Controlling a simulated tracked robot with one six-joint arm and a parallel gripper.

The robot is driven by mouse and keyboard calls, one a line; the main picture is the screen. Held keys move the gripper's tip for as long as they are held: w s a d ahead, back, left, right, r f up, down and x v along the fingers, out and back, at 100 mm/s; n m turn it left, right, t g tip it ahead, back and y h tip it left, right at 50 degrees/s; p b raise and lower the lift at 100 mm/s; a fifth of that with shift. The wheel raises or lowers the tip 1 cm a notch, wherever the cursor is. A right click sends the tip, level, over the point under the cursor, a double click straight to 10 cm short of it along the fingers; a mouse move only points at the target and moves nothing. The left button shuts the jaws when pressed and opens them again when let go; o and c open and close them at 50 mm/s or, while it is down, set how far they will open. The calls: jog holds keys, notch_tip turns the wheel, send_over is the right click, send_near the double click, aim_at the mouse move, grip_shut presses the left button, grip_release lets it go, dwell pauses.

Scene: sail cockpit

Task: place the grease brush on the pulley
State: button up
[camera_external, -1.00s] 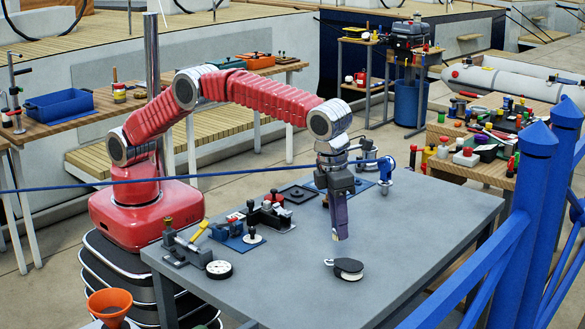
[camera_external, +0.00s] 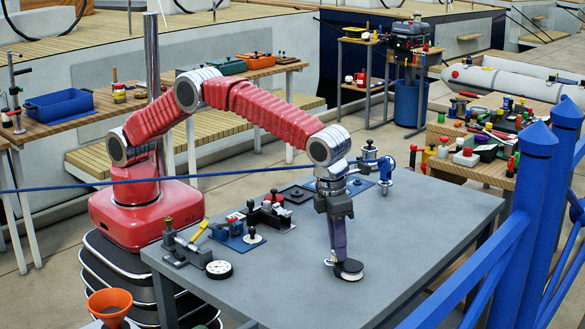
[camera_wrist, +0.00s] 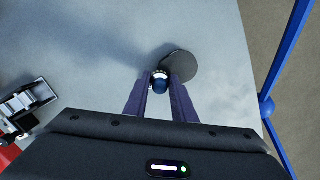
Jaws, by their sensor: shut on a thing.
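The pulley (camera_external: 350,271) is a dark round disc with a pale rim, lying on the grey table near its front right part. It also shows as a dark grey disc in the wrist view (camera_wrist: 183,66). My gripper (camera_external: 340,256) points down at the pulley, its fingers shut on the grease brush. In the wrist view the brush (camera_wrist: 160,82) shows a blue top and a pale ring between the fingertips (camera_wrist: 162,78), over the left edge of the disc. The brush's lower end is hidden; I cannot tell whether it touches the pulley.
The grey table (camera_external: 420,225) is clear around the pulley, especially on the right. A vise-like fixture (camera_external: 185,245), a white-faced gauge (camera_external: 219,269) and a blue mat with small tools (camera_external: 240,240) stand at the left. A blue railing (camera_external: 510,235) runs along the right foreground.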

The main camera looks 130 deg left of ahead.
aim_at(333, 251)
jog(key=o, duration=1)
jog(key=r, duration=0.4)
jog(key=d+r, duration=0.1)
jog(key=r, duration=0.7)
jog(key=shift+s+d, duration=0.15)
jog(key=shift+s, duration=0.25)
